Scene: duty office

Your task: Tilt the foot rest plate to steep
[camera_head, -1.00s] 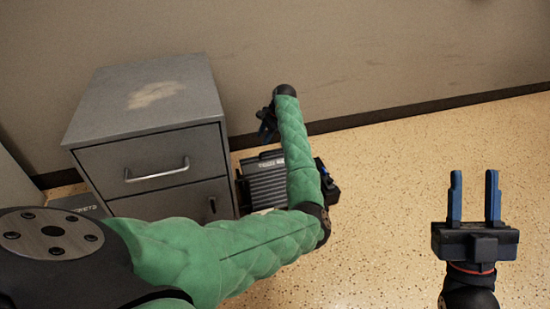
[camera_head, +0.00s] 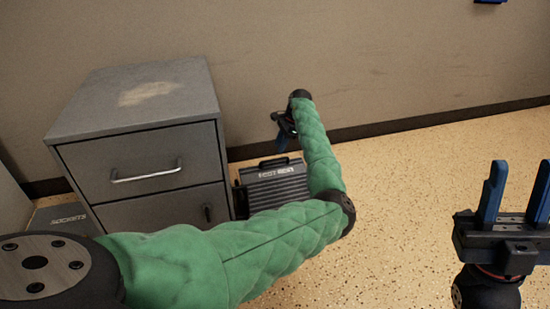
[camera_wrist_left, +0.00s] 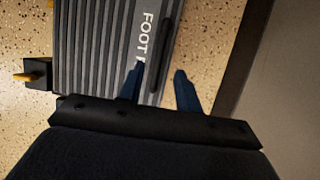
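The foot rest has a grey ridged plate (camera_head: 278,190) with a white label and a black bar handle (camera_head: 273,162) along its far edge. It stands on the floor beside the cabinet; my left arm hides its right side. In the left wrist view the plate (camera_wrist_left: 95,40) fills the upper left, and the bar (camera_wrist_left: 165,45) runs along its right edge. My left gripper (camera_head: 283,138) is beyond the far edge of the plate, pointing down. Its blue fingers (camera_wrist_left: 159,72) are apart, with the bar's near end between them in the picture; contact cannot be told. My right gripper (camera_head: 518,190) is open and empty.
A grey two-drawer cabinet (camera_head: 140,150) stands close left of the foot rest. The wall (camera_head: 400,60) with its dark skirting is just behind. A grey box (camera_head: 62,218) sits left of the cabinet. Speckled floor (camera_head: 420,160) to the right is clear.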

